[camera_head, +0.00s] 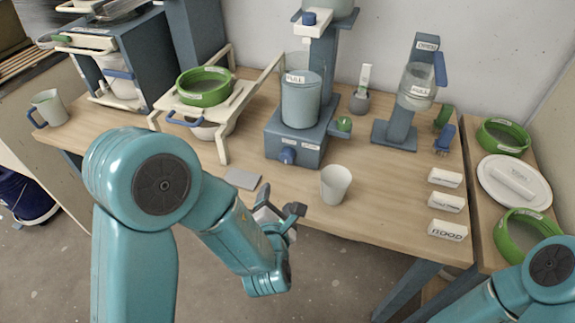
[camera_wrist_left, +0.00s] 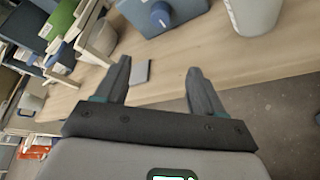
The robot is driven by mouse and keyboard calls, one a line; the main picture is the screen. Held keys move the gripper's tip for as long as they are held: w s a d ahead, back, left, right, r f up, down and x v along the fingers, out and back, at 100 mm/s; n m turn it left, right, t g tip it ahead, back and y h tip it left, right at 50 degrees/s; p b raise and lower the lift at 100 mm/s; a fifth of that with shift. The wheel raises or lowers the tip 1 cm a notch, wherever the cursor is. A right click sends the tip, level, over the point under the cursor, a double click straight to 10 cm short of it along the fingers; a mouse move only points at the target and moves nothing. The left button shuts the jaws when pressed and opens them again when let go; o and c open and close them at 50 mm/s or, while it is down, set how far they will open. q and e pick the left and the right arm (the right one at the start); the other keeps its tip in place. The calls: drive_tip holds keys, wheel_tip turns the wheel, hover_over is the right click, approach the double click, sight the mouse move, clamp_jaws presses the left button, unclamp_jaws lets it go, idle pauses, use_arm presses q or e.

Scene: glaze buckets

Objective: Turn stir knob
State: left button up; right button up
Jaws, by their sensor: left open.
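A blue knob (camera_head: 287,156) sits on the front face of the blue-grey stirrer base (camera_head: 310,147). A green knob (camera_head: 344,124) is on the base's right side; I cannot tell which one is the stir knob. A labelled grey-blue container (camera_head: 300,100) stands on the base. My left gripper (camera_head: 281,204) is open and empty, at the table's front edge, below and apart from the blue knob. In the left wrist view the blue knob (camera_wrist_left: 160,14) is beyond the open fingers (camera_wrist_left: 158,68). My right gripper is out of view.
A white cup (camera_head: 335,185) stands right of my left gripper near the front edge. A flat grey plate (camera_head: 242,179) lies to its left. A stand with a green ring (camera_head: 204,87) is farther left. White labelled blocks (camera_head: 446,201) line the right.

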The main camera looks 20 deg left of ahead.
use_arm(q)
drive_tip(key=r, duration=0.1)
drive_tip(key=p, duration=0.2)
approach(286, 159)
drive_tip(key=shift+m+t+h, duration=0.3)
drive_tip(key=x, duration=0.8)
drive_tip(key=shift+a+f, duration=0.25)
drive_tip(key=c, duration=1.1)
